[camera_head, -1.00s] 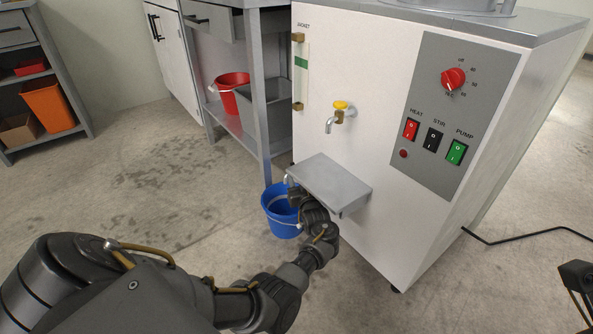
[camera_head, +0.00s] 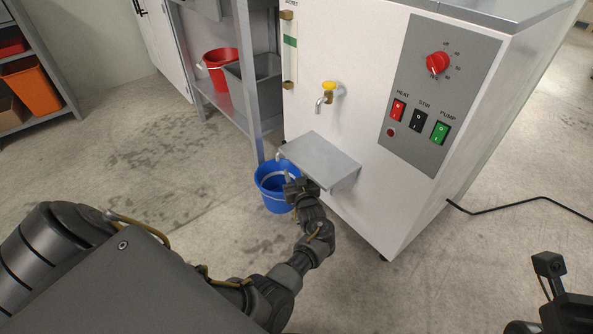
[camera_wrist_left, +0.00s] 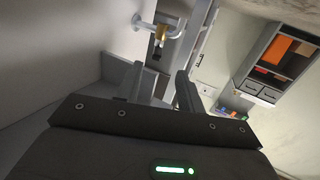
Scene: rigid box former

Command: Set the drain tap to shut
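In the left wrist view, a tap (camera_wrist_left: 161,33) with a brass-coloured body, pale pipe and dark lever stands beyond my left fingertips, apart from them. Its lever setting is hard to tell. In the head view, the area under the machine's metal shelf (camera_head: 318,158) is mostly hidden. A second tap (camera_head: 329,88) with a yellow handle is on the machine's front above the shelf. My left gripper (camera_head: 296,186) is by the shelf's underside, near the blue bucket (camera_head: 268,192). Its fingers (camera_wrist_left: 158,88) are apart and empty. My right gripper (camera_head: 548,264) shows partly at lower right, its opening unclear.
The white machine (camera_head: 400,190) carries a grey control panel (camera_head: 435,95). A metal rack (camera_head: 247,75) with a red bucket (camera_head: 221,69) stands left of it. A black cable (camera_head: 520,203) lies on the floor at right. The floor at left is open.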

